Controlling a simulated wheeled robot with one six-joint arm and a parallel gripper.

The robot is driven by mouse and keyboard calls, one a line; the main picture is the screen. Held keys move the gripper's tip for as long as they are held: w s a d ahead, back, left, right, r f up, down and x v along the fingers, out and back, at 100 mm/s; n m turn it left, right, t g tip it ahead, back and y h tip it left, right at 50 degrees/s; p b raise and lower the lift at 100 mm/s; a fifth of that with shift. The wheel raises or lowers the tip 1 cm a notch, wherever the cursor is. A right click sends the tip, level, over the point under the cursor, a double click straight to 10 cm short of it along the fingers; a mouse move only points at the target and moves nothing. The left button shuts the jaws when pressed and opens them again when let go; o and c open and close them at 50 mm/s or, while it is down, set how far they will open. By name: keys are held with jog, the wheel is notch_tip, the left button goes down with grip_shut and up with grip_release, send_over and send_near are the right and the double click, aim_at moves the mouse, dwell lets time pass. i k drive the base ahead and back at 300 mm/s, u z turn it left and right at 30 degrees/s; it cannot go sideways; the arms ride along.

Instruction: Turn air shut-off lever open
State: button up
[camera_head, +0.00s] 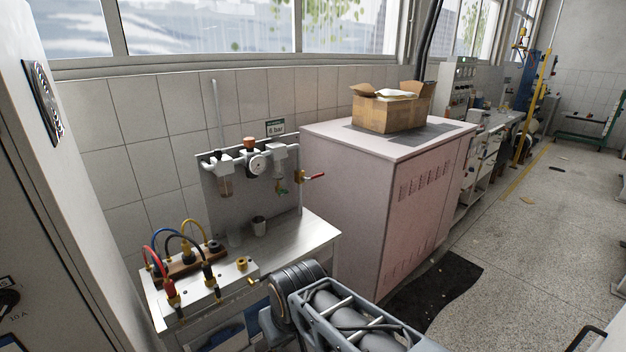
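The air unit is mounted on a grey panel (225,205) against the tiled wall, with a round pressure gauge (257,163) in its middle. A small lever with a red handle (316,175) sticks out to the right of the panel, roughly level. I take it for the air shut-off lever; its brass body is too small to read in detail. A green fitting (282,190) hangs below the unit. My arm comes in at the bottom middle, below and in front of the bench. My gripper's fingers do not show.
A large pink-grey cabinet (350,215) stands close right of the lever, with an open cardboard box (385,113) on top.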

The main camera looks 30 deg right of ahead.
aim_at(303, 178)
jog(key=u, duration=0.05)
jog(key=k, duration=0.45)
jog(key=z, duration=0.9)
jog(key=i, duration=1.25)
jog(key=u, duration=0.6)
jog(key=i, duration=0.4)
jog(key=u, duration=0.25)
